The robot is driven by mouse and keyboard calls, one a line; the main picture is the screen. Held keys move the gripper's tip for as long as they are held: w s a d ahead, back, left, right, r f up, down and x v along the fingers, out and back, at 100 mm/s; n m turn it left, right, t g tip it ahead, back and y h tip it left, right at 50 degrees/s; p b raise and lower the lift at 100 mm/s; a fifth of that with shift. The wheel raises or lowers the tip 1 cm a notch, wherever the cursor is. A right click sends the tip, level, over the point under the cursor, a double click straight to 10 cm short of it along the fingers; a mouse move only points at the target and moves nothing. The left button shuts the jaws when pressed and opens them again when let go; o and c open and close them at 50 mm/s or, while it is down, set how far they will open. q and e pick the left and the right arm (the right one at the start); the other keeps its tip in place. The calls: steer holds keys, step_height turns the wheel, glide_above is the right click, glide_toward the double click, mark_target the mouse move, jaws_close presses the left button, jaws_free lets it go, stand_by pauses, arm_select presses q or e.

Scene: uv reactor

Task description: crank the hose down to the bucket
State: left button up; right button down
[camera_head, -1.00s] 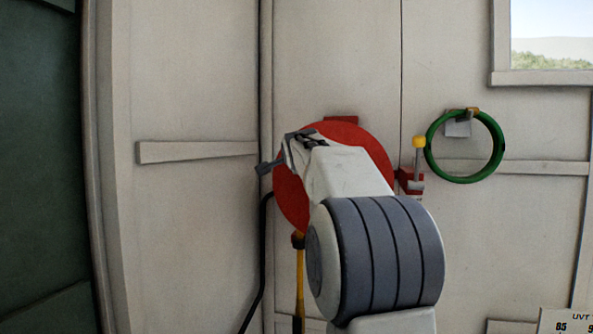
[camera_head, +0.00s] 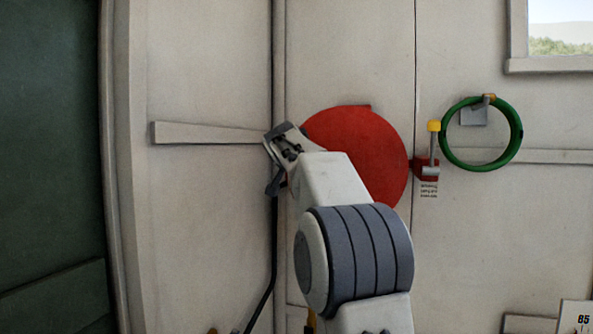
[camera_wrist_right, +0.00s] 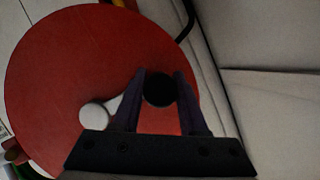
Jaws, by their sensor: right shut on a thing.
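A large red disc (camera_head: 365,150) is mounted on the wall in front of me, and it fills much of the right wrist view (camera_wrist_right: 60,70). A white hub (camera_wrist_right: 94,115) with a pale crank arm leads to a black knob (camera_wrist_right: 158,88). My right gripper (camera_head: 272,160) is at the disc's left edge; in the right wrist view its fingers (camera_wrist_right: 160,90) are closed around the knob. A black line (camera_head: 274,240) hangs below it. A yellow piece (camera_head: 311,319) shows low behind my arm, mostly hidden. The bucket and my left gripper are not visible.
Right of the disc, a lever with a yellow knob (camera_head: 434,126) stands on a red bracket (camera_head: 425,170). A green coil (camera_head: 445,150) hangs from a wall hook. A white horizontal rail (camera_head: 200,133) is at left, and a window (camera_head: 560,40) at upper right.

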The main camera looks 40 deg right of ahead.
steer(key=shift+s+d+f, duration=0.1)
steer(key=shift+d+f, duration=0.05)
steer(key=shift+f, duration=0.15)
steer(key=shift+c, duration=2.2)
jaws_free()
steer(key=shift+r, duration=0.1)
steer(key=shift+s, duration=0.1)
steer(key=b+v, duration=0.3)
steer(key=v, duration=0.7)
steer(key=shift+a+r, duration=0.15)
steer(key=shift+a, duration=0.1)
